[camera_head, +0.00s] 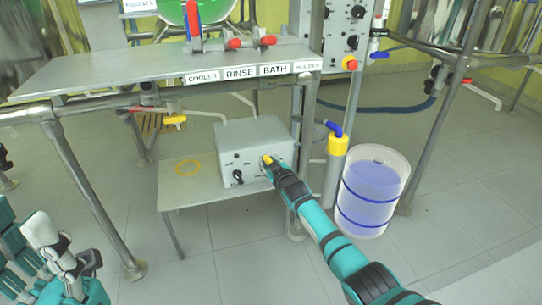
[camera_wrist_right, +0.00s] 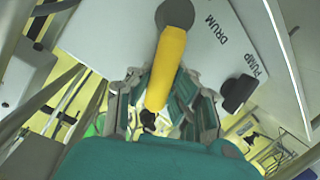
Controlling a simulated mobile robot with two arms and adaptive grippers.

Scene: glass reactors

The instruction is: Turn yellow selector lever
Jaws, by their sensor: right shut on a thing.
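The grey control box (camera_head: 252,143) stands on a low shelf under the bench. The yellow selector lever (camera_head: 267,159) sticks out of its front face. In the right wrist view the lever (camera_wrist_right: 168,65) runs down from a dark round hub on the panel, beside the label DRUM. My right gripper (camera_head: 277,170) reaches the box from the lower right. In the wrist view its fingers (camera_wrist_right: 160,105) are on both sides of the lever, shut on it near its free end. My left arm shows at the lower left, with its gripper (camera_head: 72,265) away from the box; its finger state is unclear.
A black knob (camera_wrist_right: 237,93) sits near the label PUMP. The low shelf (camera_head: 190,195) has free room left of the box, with a yellow ring (camera_head: 188,167) there. A clear drum (camera_head: 371,195) and bench leg stand to the right. The bench top (camera_head: 120,72) overhangs the box.

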